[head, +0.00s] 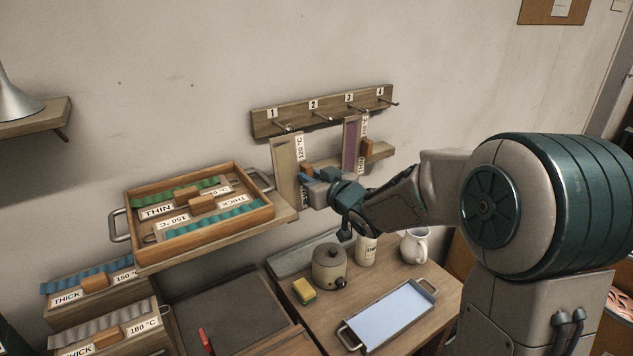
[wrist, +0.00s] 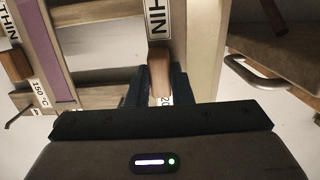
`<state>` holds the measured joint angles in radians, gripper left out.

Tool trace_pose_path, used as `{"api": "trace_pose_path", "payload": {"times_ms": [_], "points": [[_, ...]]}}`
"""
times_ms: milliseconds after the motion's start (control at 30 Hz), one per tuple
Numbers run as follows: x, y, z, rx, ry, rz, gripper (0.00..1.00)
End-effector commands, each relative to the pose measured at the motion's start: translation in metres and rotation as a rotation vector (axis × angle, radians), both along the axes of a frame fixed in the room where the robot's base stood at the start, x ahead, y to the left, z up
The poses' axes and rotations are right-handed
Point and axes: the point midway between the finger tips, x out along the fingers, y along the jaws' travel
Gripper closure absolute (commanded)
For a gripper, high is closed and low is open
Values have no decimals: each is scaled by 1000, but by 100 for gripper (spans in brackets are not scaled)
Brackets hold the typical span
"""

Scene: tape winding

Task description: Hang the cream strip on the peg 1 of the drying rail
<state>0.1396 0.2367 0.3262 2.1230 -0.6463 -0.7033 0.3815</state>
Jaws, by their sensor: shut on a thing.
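The cream strip (head: 284,172) is upright, its top just below peg 1 (head: 284,127) of the drying rail (head: 330,108). I cannot tell whether the peg passes through it or it sits apart. My gripper (head: 306,172) is shut on the strip's wooden grip, at the strip's right side. In the wrist view my gripper (wrist: 157,92) has the wooden grip (wrist: 158,70) between its dark fingers. The cream strip (wrist: 207,50) and its label, partly hidden, rise beyond. The strip's top edge and peg 1 are not visible in the wrist view.
A purple strip (head: 351,146) hangs at peg 3, also left in the wrist view (wrist: 58,55). Pegs 2 and 4 look bare. A wooden tray (head: 268,213) with strips stands on a shelf lower left. A lidded pot (head: 328,266) and white jug (head: 415,245) stand below.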

Motion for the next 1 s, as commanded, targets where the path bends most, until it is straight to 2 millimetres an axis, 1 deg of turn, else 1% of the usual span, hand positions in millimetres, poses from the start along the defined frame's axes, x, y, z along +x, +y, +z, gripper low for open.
{"api": "trace_pose_path", "payload": {"times_ms": [400, 567, 700, 1000], "points": [[21, 15, -4, 0, -1, 2, 97], [26, 18, -5, 0, 0, 1, 97], [27, 19, -9, 0, -1, 0, 97], [28, 19, -9, 0, -1, 1, 97]]}}
